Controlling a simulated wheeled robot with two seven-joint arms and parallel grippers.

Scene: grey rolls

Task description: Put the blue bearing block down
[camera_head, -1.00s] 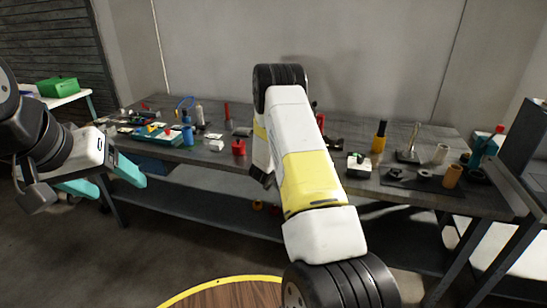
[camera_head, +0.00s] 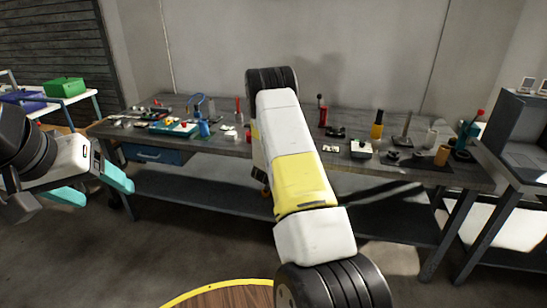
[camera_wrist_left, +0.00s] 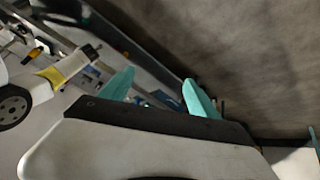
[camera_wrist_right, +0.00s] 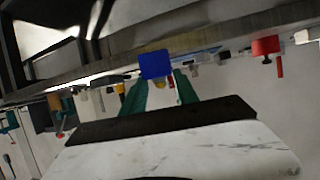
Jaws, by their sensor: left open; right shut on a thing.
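The blue bearing block (camera_wrist_right: 155,64) shows as a blue square in the right wrist view, between the teal fingers of my right gripper (camera_wrist_right: 158,87). The right gripper is shut on it. In the head view my right arm's white and yellow link hides the right gripper and the block. My left gripper (camera_head: 92,188) is open and empty, in the air in front of the left end of the workbench. Its two teal fingers stand apart in the left wrist view (camera_wrist_left: 158,80).
The long grey workbench (camera_head: 300,155) carries tools and small parts. A dark mat (camera_head: 425,171) with rolls lies at its right. A blue drawer (camera_head: 153,154) hangs under its left part. A green bin (camera_head: 64,87) stands on a side table at left; a dark machine (camera_head: 515,130) stands at right.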

